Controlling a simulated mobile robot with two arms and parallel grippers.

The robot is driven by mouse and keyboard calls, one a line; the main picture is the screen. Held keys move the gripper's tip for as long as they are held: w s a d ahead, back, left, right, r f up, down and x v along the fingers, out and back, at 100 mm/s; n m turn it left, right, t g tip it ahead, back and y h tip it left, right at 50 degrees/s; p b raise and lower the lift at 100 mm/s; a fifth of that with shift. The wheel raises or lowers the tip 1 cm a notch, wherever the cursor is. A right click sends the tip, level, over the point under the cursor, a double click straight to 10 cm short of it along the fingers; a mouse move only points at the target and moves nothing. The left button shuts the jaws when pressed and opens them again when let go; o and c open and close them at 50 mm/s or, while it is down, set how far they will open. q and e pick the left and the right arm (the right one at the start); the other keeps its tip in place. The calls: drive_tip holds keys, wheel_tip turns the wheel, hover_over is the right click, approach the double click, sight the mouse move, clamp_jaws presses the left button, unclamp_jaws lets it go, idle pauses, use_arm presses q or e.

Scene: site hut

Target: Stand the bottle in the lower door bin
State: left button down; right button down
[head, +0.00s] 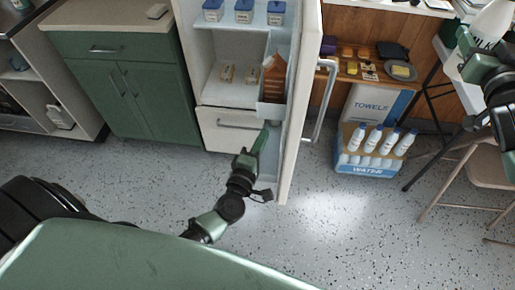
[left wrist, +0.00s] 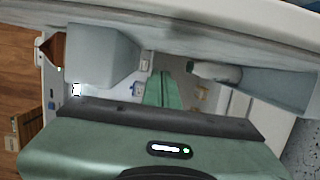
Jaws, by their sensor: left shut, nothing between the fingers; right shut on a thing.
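A white bottle marked MILK (head: 492,20) is at the top right of the head view, partly cut off by the picture edge. My right gripper (head: 470,58) is shut on it, beside the white table. The fridge door (head: 301,110) stands open. A pale door bin (head: 270,110) holds an orange-brown carton (head: 273,75). My left gripper (head: 262,137) is shut and empty at the inner side of the door, just below that bin. Its green fingers (left wrist: 160,88) show in the left wrist view, between pale bin-like shapes. The lower bin is not clearly visible in the head view.
The fridge has a drawer (head: 222,130) at the bottom and blue-lidded tubs (head: 244,12) on a shelf. A water bottle pack (head: 368,160) stands right of the door. A folding chair (head: 480,168) is at the right. The floor before the door is clear.

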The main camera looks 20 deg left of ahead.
use_arm(q)
drive_tip(key=shift+w+d, duration=1.85)
drive_tip(key=shift+w, duration=0.1)
